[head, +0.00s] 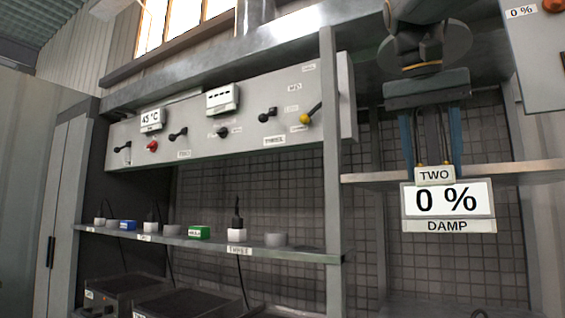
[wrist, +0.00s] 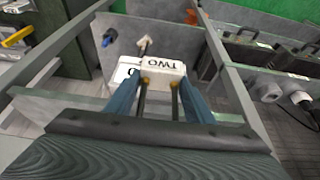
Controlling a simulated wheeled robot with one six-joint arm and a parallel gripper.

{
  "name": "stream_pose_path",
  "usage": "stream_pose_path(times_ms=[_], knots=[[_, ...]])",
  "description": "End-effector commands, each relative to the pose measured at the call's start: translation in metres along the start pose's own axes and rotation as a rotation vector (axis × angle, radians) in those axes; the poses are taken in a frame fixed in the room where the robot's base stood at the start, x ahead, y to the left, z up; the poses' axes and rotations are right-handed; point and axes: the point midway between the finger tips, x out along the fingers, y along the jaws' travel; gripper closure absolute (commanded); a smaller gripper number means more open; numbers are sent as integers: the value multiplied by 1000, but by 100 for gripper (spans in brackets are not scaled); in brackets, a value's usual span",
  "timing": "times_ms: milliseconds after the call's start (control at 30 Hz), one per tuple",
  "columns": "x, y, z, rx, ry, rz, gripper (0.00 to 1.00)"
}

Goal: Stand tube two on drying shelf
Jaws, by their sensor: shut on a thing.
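Tube two is a pale block labelled TWO (head: 435,175) with two thin dark rods and brass fittings. My gripper (head: 434,150) points down at the right of the head view, its blue fingers shut on the tube. In the wrist view the TWO block (wrist: 163,68) shows at the fingertips (wrist: 160,92), its lettering upside down. A white display reading 0 % DAMP (head: 449,203) shows directly below the block in the head view. A pale shelf (head: 520,173), probably the drying shelf, runs behind the gripper. I cannot tell whether the tube touches it.
A post (head: 331,150) stands left of the gripper. Left of it, a lower shelf (head: 310,256) holds several small blocks and plugs, under a grey control panel (head: 200,128) with levers and a 45 °C display (head: 151,119). A grey box (head: 535,60) hangs at upper right.

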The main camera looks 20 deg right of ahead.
Motion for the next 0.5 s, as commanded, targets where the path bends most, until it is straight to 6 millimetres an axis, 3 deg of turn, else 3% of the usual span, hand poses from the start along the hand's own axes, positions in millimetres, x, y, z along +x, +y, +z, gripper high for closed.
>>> stream_pose_path(times_ms=[33,200,500], knots=[[-13,3,-4,1,0,0,80],[-34,9,-11,2,0,-1,80],[-55,16,-19,3,0,-2,80]])
